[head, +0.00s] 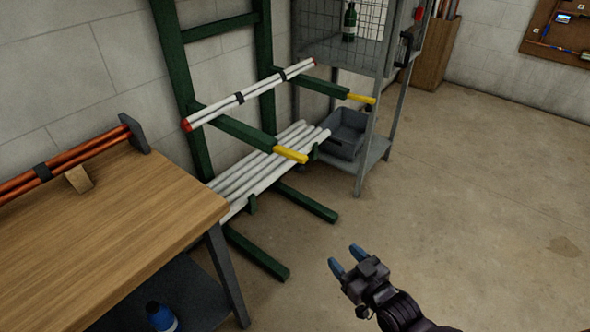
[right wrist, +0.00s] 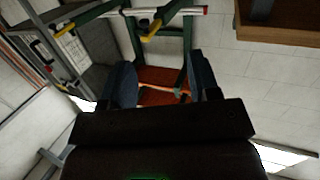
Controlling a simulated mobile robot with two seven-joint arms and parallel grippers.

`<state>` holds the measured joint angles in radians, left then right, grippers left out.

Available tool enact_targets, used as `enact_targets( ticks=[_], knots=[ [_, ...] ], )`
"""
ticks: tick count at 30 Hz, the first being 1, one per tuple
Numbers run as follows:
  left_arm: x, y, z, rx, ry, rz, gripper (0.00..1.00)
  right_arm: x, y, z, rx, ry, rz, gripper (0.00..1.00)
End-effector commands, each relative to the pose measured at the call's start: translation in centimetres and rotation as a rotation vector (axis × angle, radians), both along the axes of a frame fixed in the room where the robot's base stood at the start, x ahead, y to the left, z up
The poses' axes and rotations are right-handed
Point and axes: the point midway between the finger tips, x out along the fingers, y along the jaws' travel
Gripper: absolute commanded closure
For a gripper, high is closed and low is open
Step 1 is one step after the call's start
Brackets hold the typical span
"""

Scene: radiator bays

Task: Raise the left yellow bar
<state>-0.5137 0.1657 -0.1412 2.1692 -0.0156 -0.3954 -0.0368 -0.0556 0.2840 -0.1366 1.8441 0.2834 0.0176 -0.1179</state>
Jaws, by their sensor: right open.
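The left yellow bar (head: 290,154) is the yellow end of a green arm jutting from the green rack (head: 176,75), sloping slightly down toward its tip. The right yellow bar (head: 361,98) ends a similar arm farther back. White tubes (head: 235,105) with red ends lie across both arms. My right gripper (head: 346,258) is open and empty, above the floor, in front of and to the right of the left bar, apart from it. In the right wrist view, the left bar (right wrist: 151,32) shows beyond the blue fingers (right wrist: 162,85). My left gripper is not in view.
A wooden workbench (head: 120,225) with orange tubes (head: 65,160) stands at the left. Grey pipes (head: 255,172) lie on the rack's lower level. A wire cage shelf (head: 340,35) with a grey bin (head: 346,134) stands behind. Floor at the right is clear.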

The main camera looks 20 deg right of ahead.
Motion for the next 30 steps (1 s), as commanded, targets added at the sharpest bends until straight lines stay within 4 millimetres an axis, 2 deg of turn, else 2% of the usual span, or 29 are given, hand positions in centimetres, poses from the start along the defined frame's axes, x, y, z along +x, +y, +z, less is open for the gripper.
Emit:
enact_targets(
  ticks=[1, 9, 15, 20, 30],
  knots=[
    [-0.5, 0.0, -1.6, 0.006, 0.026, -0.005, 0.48, 1.7, 0.1, -1.4, 0.008, -0.026, 0.010, 0.44],
    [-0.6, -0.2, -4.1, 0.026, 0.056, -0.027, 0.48, 10.4, -0.2, -1.7, 0.067, -0.244, 0.022, 0.44],
    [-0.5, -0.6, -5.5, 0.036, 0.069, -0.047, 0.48, 15.8, -0.8, -1.4, 0.110, -0.390, 0.003, 0.44],
    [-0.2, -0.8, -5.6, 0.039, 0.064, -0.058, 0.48, 18.4, -1.2, -0.6, 0.133, -0.467, -0.015, 0.44],
    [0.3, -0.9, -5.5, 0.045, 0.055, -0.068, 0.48, 21.0, -1.2, 0.9, 0.142, -0.502, -0.022, 0.44]
  ],
)
